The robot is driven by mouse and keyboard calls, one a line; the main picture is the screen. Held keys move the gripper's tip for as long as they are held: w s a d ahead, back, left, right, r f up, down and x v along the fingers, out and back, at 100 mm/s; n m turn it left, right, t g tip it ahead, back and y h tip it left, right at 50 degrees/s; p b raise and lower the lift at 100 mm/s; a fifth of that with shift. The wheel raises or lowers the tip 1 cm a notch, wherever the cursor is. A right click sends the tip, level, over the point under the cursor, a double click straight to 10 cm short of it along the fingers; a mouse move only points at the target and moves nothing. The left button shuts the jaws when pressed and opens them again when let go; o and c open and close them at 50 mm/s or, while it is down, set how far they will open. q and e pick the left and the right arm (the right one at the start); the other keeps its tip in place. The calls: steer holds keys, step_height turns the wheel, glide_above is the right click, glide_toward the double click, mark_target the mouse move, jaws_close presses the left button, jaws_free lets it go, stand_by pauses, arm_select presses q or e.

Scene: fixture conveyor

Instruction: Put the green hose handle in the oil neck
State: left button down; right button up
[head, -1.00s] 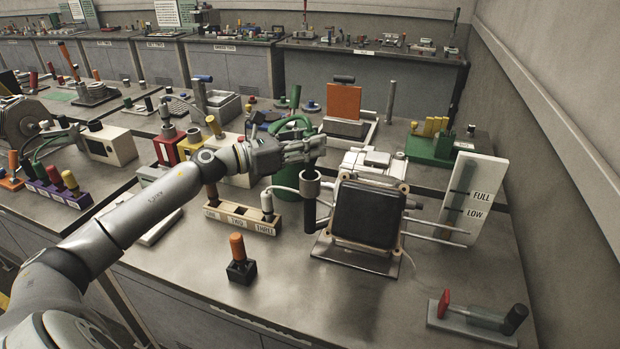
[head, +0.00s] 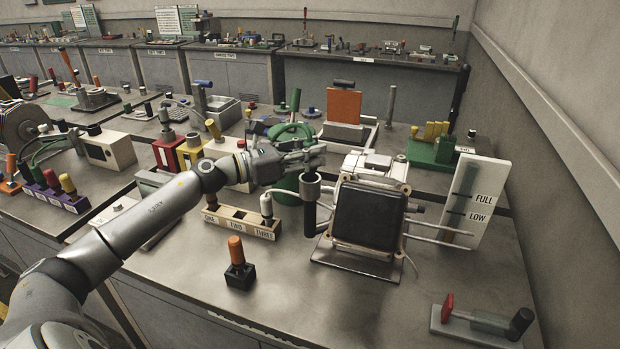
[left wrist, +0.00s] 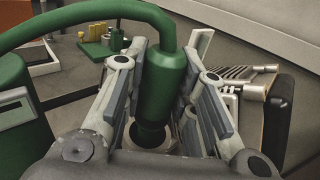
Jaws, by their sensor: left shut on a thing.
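My left gripper (head: 308,156) is just above the oil neck (head: 311,188), a grey cup on a black pipe beside the dark block. In the left wrist view its fingers (left wrist: 160,95) are shut on the green hose handle (left wrist: 164,82), which points down. The handle's dark lower end (left wrist: 148,134) is over or at a pale ring, probably the neck's rim. I cannot tell whether it is inside. In the head view the fingers hide most of the handle. The green hose (head: 290,130) arches behind the gripper. My right gripper is not in view.
A green drum (head: 286,187) stands behind the neck. A wooden block labelled ONE, TWO, THREE (head: 240,224) is to the left, and an orange-handled piece (head: 238,265) is in front. A FULL/LOW gauge board (head: 478,200) stands right. The front bench top is mostly clear.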

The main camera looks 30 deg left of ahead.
arm_select(q)
steer(key=shift+f+b, duration=0.3)
steer(key=shift+b, duration=0.1)
stand_by(0.3)
steer(key=c, duration=1.1)
jaws_free()
steer(key=shift+s, duration=0.1)
steer(key=v, duration=1.2)
